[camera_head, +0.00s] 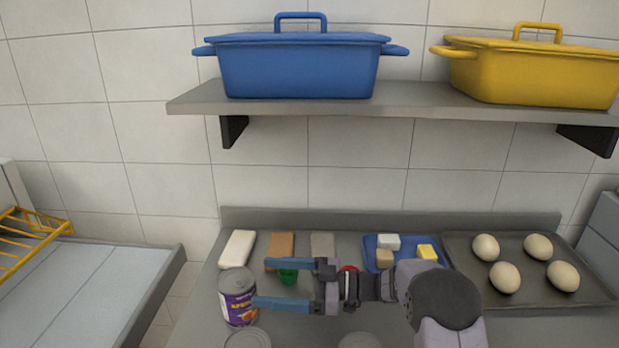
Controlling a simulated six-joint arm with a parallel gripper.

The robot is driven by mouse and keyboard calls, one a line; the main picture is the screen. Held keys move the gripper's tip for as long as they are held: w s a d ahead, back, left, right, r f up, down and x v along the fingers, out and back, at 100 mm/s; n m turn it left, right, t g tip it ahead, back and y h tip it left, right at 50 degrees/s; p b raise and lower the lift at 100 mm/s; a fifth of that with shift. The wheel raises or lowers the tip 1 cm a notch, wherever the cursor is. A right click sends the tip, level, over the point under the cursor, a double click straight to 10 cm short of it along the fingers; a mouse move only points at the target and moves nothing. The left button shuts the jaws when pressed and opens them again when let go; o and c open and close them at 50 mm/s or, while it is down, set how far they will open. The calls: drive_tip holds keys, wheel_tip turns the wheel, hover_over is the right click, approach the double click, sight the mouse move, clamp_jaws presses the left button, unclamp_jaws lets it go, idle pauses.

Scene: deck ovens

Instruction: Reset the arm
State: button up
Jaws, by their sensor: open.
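My gripper (262,284) shows in the head view above the counter, reaching in from the right with its two blue fingers pointing left. The fingers are apart and nothing sits between them. A can with a purple label (238,299) stands just left of the lower fingertip; I cannot tell if they touch. A green item (288,276) is partly hidden by the upper finger. A red item (348,269) shows only in part behind the gripper.
White (237,249), brown (280,250) and grey (322,246) blocks lie along the counter's back. A blue tray (372,254) holds small blocks. Blue (298,70) and yellow (535,76) lidded pots stand on the shelf (420,98) above.

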drive_tip(key=w+d+r+m+t+h+p, duration=0.5)
drive_tip(key=w+d+r+t+p, duration=0.15)
drive_tip(key=w+r+t, duration=0.2)
drive_tip(key=s+d+r+m+t+h+p, duration=0.1)
drive_tip(key=d+r+m+t+h+p, duration=0.1)
drive_tip(key=d+m+h+p, duration=0.75)
drive_tip(key=s+d+g+h+p, duration=0.1)
drive_tip(key=s+d+g+h, duration=0.2)
drive_tip(key=s+d, duration=0.5)
drive_tip(key=s+d+r+m+g+p, duration=0.1)
drive_tip(key=s+m+g+p, duration=0.2)
drive_tip(key=s, duration=2.2)
drive_tip(key=g+p, duration=0.4)
drive_tip(key=g, duration=0.1)
drive_tip(key=shift+s+d, duration=0.2)
drive_tip(key=shift+d, duration=0.2)
drive_tip(key=shift+o, duration=0.3)
drive_tip(key=shift+r, duration=0.2)
